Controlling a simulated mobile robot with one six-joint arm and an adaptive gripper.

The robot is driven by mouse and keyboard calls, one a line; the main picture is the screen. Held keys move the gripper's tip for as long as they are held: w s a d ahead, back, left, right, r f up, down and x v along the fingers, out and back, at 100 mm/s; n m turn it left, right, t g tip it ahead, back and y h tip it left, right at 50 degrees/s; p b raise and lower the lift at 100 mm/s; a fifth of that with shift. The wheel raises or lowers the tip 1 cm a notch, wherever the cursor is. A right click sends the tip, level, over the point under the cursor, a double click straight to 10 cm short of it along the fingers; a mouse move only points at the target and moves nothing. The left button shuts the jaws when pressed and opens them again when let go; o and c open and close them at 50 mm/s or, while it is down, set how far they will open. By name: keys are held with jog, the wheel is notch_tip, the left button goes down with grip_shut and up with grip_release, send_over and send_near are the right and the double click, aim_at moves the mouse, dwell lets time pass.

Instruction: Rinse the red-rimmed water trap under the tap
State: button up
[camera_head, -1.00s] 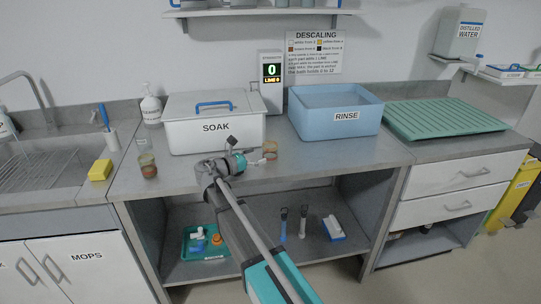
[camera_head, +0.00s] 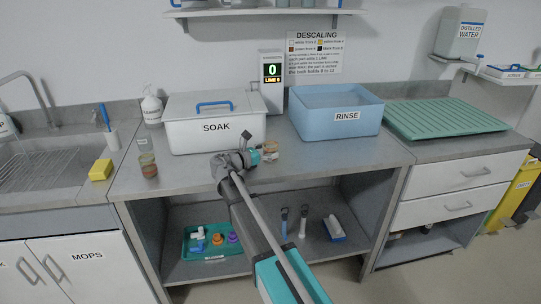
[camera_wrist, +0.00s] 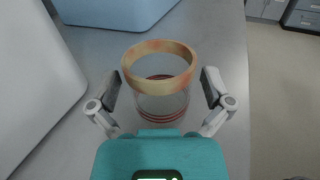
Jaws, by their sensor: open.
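A clear water trap with a tan, red-blotched band and thin red rings (camera_wrist: 160,75) stands on the counter, also in the head view (camera_head: 271,147). My gripper (camera_wrist: 165,88) is open, with one finger on each side of it; whether they touch it I cannot tell. In the head view my gripper (camera_head: 262,153) is beside this trap, in front of the SOAK box. Another trap with reddish-brown colouring (camera_head: 147,165) stands at the counter's left. The tap (camera_head: 22,80) arches over the sink (camera_head: 40,172) at far left.
The white lidded SOAK box (camera_head: 214,125) and blue RINSE bin (camera_head: 335,112) stand behind my gripper. A yellow sponge (camera_head: 101,170) and a soap bottle (camera_head: 151,108) are near the sink. A green ridged mat (camera_head: 440,118) lies to the right. The counter's front edge is close.

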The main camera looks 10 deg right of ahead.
jog(key=shift+c, duration=0.3)
jog(key=c, duration=1)
jog(key=shift+o, duration=0.2)
jog(key=shift+r, duration=0.15)
jog(key=shift+r+p, duration=0.9)
jog(key=shift+p, duration=0.15)
jog(key=s+a+r+p, duration=0.1)
jog(key=s+r+p, duration=1)
jog(key=s, duration=0.3)
jog(key=shift+a, duration=0.2)
notch_tip(320, 180, up, 4)
jog(key=p, duration=0.4)
